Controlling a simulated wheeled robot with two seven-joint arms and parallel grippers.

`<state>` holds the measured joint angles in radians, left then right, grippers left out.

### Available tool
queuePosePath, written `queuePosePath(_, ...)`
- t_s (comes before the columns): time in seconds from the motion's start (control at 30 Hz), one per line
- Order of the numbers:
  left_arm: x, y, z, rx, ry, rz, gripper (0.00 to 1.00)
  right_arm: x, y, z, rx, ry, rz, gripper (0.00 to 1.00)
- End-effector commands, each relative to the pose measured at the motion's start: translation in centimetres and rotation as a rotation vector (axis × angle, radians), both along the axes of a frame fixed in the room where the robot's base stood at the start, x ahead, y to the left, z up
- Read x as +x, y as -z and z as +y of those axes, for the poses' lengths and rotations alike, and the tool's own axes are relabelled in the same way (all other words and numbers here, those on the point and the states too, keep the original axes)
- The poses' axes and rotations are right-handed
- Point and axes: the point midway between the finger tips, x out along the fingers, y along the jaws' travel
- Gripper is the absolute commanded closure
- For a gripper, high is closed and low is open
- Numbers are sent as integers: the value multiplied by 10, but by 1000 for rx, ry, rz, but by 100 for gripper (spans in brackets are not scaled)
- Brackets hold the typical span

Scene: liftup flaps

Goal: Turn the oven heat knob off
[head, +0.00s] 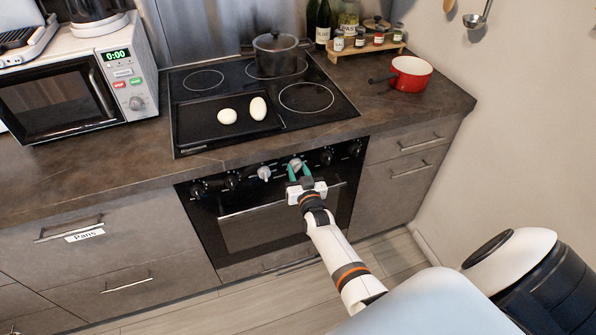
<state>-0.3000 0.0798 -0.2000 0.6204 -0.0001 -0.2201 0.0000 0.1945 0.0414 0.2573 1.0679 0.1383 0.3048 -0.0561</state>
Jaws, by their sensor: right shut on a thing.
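The black built-in oven (205,222) sits below the counter, with a row of several knobs along its top panel. Most knobs are black; two near the middle are pale. My right gripper (299,172) reaches up to the panel, its teal fingers shut on the right pale knob (295,163). The other pale knob (264,173) is free, just to the left. The knob markings are too small to read, so I cannot tell the knob's setting. My left gripper is not in view.
The oven door handle (250,209) runs just below the knobs, behind my right gripper. The cooktop (330,116) above holds a dark pot (277,58) and two white egg-shaped things. A red saucepan (411,76) stands on the right. A microwave (45,95) is on the left.

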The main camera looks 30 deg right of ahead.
Motion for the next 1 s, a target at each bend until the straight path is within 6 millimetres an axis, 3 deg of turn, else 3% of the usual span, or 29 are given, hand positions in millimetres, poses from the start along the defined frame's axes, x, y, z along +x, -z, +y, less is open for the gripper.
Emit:
queuePosePath(0.5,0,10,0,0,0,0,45,-1,4,-1,-445,-1,110,90)
queuePosePath(1.0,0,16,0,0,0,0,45,-1,3,-2,-655,-1,162,90)
